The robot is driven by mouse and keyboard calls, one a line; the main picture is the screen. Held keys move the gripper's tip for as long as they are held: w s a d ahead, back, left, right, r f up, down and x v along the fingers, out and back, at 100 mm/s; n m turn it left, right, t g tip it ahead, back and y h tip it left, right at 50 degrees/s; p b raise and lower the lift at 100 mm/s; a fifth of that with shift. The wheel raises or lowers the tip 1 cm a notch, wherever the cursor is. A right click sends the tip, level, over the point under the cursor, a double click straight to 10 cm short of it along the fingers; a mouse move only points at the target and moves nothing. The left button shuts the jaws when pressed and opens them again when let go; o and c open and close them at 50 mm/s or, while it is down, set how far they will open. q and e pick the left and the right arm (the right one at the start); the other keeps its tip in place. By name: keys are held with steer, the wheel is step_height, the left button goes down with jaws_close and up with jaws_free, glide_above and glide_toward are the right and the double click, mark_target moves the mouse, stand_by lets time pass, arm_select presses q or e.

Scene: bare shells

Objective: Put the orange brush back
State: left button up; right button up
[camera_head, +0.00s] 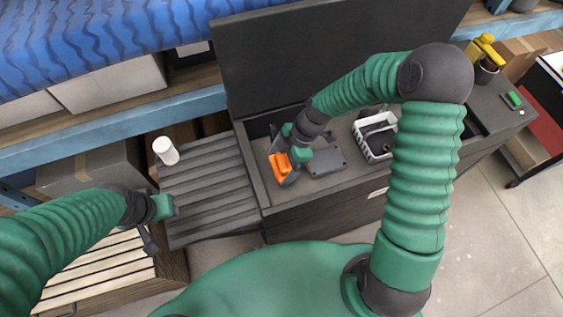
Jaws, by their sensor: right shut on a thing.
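The orange brush (280,166) shows as an orange block with a dark grey part, at the left end of an open dark grey chest (335,203). My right gripper (290,155) is shut on the brush from above, inside or just over the chest. The gripper hides part of the brush, and I cannot tell whether the brush touches the chest floor. My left gripper (160,207) is over the grey slatted surface to the left. It seems empty, but its fingers are too small to read.
The chest's raised lid (290,60) stands behind it. A white basket (362,134) and a flat grey piece (326,162) are in the chest. A white cylinder (166,150) stands on the slatted surface (210,185). A yellow-topped item (487,55) and a green item (513,100) are at the right.

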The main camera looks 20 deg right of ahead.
arm_select(q)
steer(key=shift+f, duration=0.15)
arm_select(e)
steer(key=shift+f, duration=0.2)
arm_select(q)
steer(key=shift+f+b, duration=0.15)
steer(key=shift+b, duration=0.15)
arm_select(e)
steer(key=shift+f, duration=0.3)
arm_select(q)
steer(key=shift+f, duration=0.15)
arm_select(e)
steer(key=shift+f, duration=0.35)
steer(key=shift+a, duration=0.1)
steer(key=o, duration=1)
steer(key=shift+o, duration=0.2)
steer(key=shift+r, duration=0.2)
arm_select(q)
steer(key=shift+w+p+v, duration=0.15)
steer(key=shift+p+v, duration=0.55)
steer(key=shift+w+p+v, duration=0.15)
steer(key=shift+p+v, duration=0.5)
steer(key=shift+v, duration=0.05)
arm_select(e)
steer(key=shift+r, duration=1.35)
arm_select(q)
steer(key=shift+r, duration=0.25)
arm_select(e)
steer(key=shift+r, duration=0.15)
